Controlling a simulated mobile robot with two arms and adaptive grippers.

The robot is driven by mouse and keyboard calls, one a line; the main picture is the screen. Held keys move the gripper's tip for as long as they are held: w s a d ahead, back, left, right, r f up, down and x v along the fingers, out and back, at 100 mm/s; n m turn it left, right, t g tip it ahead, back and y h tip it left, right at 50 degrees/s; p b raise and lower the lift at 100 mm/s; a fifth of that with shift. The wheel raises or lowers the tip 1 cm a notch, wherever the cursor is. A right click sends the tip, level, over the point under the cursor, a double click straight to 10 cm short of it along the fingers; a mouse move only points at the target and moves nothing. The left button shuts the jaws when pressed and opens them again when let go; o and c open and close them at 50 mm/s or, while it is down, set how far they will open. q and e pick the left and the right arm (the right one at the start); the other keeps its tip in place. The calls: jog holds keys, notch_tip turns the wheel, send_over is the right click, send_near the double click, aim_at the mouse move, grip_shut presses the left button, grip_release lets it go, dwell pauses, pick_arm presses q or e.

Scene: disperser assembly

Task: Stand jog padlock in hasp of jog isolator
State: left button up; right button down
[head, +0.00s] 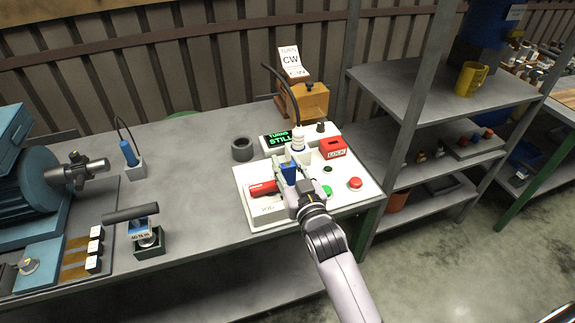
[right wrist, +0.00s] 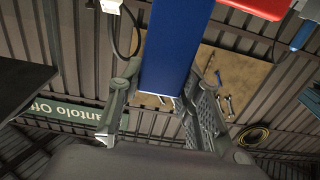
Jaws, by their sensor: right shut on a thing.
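A blue block, which looks like the jog padlock (head: 288,172), is between the fingers of my right gripper (head: 296,180), which is shut on it. In the right wrist view the blue body (right wrist: 174,50) runs up out of frame between both fingers. The jog isolator (head: 267,211) is a pale box marked JOG with a red handle (head: 263,188). The padlock is just right of the handle. A red part also shows at the top of the right wrist view (right wrist: 258,6). The hasp and shackle cannot be made out. My left gripper is not in view.
A red LOCK box (head: 333,148), a red button (head: 355,183) and a green-lit display (head: 278,139) are close by on the panel. A dark ring (head: 242,149) lies behind. Shelves (head: 440,85) stand at right.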

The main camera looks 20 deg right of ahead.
aim_at(289, 180)
jog(key=shift+f+b, duration=1.05)
jog(key=shift+f, duration=0.8)
jog(key=c, duration=1.1)
grip_release()
jog(key=s, duration=1.2)
jog(key=shift+d, duration=0.2)
